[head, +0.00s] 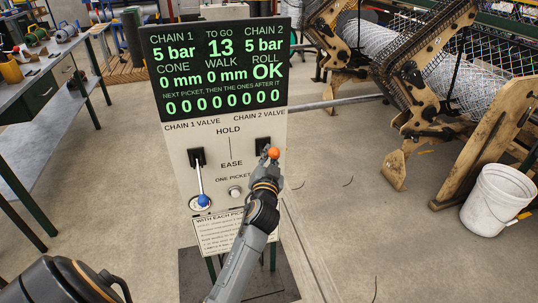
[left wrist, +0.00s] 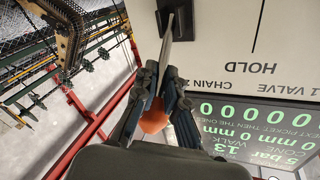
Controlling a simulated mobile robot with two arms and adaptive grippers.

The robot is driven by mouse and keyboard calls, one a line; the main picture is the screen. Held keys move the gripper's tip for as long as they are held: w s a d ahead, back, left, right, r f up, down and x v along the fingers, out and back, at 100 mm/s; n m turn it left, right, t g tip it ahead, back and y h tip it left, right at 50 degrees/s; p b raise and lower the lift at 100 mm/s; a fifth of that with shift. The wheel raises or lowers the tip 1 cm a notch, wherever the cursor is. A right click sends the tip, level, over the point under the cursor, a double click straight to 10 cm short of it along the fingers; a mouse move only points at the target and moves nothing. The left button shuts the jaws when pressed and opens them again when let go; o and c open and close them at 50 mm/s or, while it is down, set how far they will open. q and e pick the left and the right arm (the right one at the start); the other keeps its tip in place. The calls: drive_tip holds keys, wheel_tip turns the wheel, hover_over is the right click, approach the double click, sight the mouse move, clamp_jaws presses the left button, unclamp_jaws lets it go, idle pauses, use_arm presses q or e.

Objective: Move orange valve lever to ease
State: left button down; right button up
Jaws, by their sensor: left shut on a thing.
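The orange valve lever (head: 273,153) is the right one on the control panel, under the Chain 2 Valve label. Its orange knob is at a height between the HOLD and EASE labels. My left gripper (head: 267,160) is at this knob. In the left wrist view, the two fingers (left wrist: 161,85) are shut around the lever, with the orange knob (left wrist: 154,119) between them and the grey rod running to a black slot. The blue lever (head: 203,200) on the left hangs down, its knob well below EASE. My right gripper is not in view.
The display (head: 219,65) above the levers reads 5 bar for both chains. A white button (head: 235,192) sits between the levers. A weaving machine (head: 420,75) and a white bucket (head: 497,200) stand at right, a workbench (head: 48,88) at left. The floor between is clear.

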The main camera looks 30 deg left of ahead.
use_arm(q)
drive_tip(key=shift+d+f, duration=0.3)
drive_tip(key=shift+d, duration=0.1)
drive_tip(key=c, duration=1.5)
unclamp_jaws()
drive_tip(key=shift+d, duration=0.1)
drive_tip(key=o, duration=0.4)
drive_tip(key=shift+w+d+r, duration=0.15)
drive_tip(key=shift+d+r, duration=0.05)
drive_tip(key=shift+a, duration=0.25)
drive_tip(key=v, duration=0.7)
drive_tip(key=shift+s+d, duration=0.2)
drive_tip(key=shift+s, duration=0.15)
